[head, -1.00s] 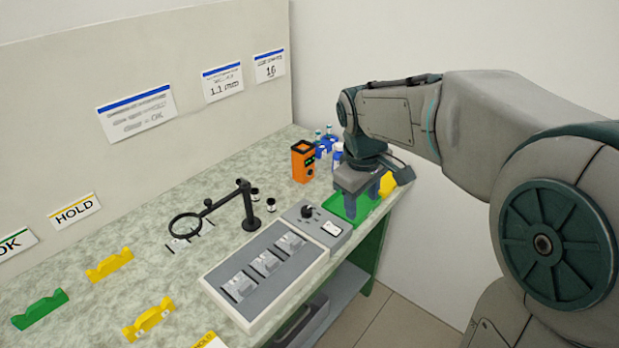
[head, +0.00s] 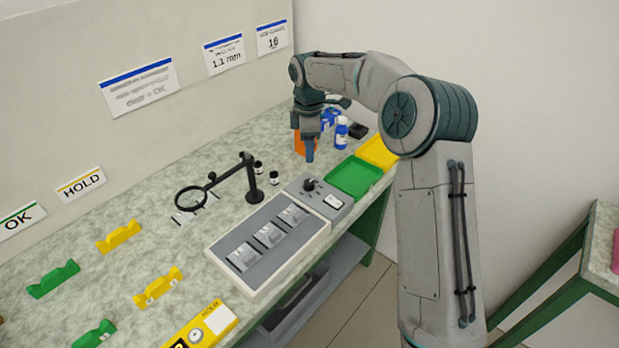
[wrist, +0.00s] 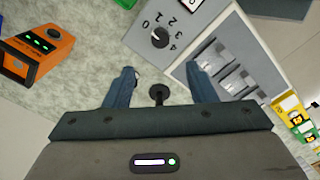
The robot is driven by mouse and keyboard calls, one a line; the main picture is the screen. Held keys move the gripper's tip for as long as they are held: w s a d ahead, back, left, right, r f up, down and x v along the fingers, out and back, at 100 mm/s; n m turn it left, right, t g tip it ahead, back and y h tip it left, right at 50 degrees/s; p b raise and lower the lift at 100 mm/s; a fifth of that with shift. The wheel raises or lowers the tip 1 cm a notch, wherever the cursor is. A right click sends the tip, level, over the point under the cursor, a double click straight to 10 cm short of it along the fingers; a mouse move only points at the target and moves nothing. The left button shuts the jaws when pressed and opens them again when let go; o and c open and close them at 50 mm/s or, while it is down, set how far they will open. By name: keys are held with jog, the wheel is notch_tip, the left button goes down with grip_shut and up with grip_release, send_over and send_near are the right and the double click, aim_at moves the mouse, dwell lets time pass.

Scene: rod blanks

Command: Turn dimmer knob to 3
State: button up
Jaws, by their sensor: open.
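The dimmer knob (head: 309,184) is a black round knob on the grey control box at the far end of the lamp panel. In the wrist view the knob (wrist: 160,37) sits in a dial printed 0 to 4; which number its pointer marks is too small to tell for sure. My gripper (head: 309,158) is pointing down above and behind the knob, apart from it. In the wrist view my gripper (wrist: 160,72) shows two blue fingers spread apart with nothing held; the knob lies beyond the fingertips, between their lines.
The magnifier stand (head: 254,194) and small dark bottles stand left of the knob. A white rocker switch (head: 333,201) is beside it. An orange device (head: 298,143) is behind my gripper. A green tray (head: 354,176) and yellow tray (head: 377,152) lie to the right.

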aim_at(309, 182)
notch_tip(309, 182, down, 12)
jog(key=shift+r+p, duration=0.1)
jog(key=shift+p, duration=0.35)
jog(key=c, duration=1)
